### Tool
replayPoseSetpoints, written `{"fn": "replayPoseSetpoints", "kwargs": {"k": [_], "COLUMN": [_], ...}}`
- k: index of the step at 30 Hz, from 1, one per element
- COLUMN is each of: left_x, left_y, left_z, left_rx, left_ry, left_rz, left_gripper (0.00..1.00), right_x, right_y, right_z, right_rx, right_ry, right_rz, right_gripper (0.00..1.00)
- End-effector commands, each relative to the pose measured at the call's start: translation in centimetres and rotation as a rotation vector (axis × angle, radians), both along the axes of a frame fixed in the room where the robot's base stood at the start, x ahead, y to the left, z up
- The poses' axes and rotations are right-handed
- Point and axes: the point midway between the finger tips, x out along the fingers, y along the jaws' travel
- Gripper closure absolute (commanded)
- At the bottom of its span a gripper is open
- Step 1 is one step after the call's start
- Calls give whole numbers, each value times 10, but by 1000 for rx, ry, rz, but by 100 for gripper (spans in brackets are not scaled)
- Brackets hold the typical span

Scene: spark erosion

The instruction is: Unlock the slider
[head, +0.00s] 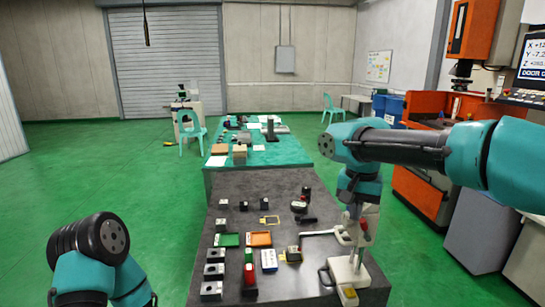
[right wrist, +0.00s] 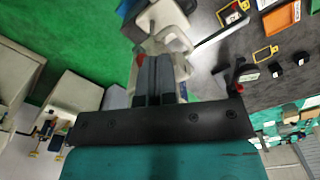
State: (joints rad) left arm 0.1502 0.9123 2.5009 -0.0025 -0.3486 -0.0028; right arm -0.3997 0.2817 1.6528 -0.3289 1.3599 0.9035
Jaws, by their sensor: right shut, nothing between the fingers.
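A cream-coloured instrument (head: 346,271) stands at the right front edge of the dark table, with an upright part, a red part and a thin arm (head: 318,233) reaching left. I cannot make out the slider or its lock clearly. My right gripper (head: 354,211) is at the upper part of the instrument, pointing down. In the right wrist view, its dark fingers (right wrist: 154,60) are together and empty, overlapping the cream body (right wrist: 165,20); I cannot tell whether they touch it. A red part (right wrist: 138,57) shows beside the fingers. My left gripper is out of view; only its arm shows at the lower left.
On the dark table (head: 232,191) lie several metal blocks, a green tray (head: 227,240), an orange tray (head: 259,239), a red-and-green tool (head: 250,281) and a small boxed device (head: 269,260). A green-topped table (head: 292,151) stands behind. An orange machine (head: 420,188) stands at the right.

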Motion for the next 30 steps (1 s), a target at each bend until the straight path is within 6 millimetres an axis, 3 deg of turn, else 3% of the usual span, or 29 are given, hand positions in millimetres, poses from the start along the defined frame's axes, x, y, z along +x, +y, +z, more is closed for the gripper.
{"fn": "replayPoseSetpoints", "kwargs": {"k": [30], "left_x": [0], "left_y": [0], "left_z": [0], "left_rx": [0], "left_ry": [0], "left_rz": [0], "left_gripper": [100], "right_x": [0], "right_y": [0], "right_z": [-21], "right_rx": [0], "right_ry": [0], "right_rz": [0], "right_gripper": [100]}}
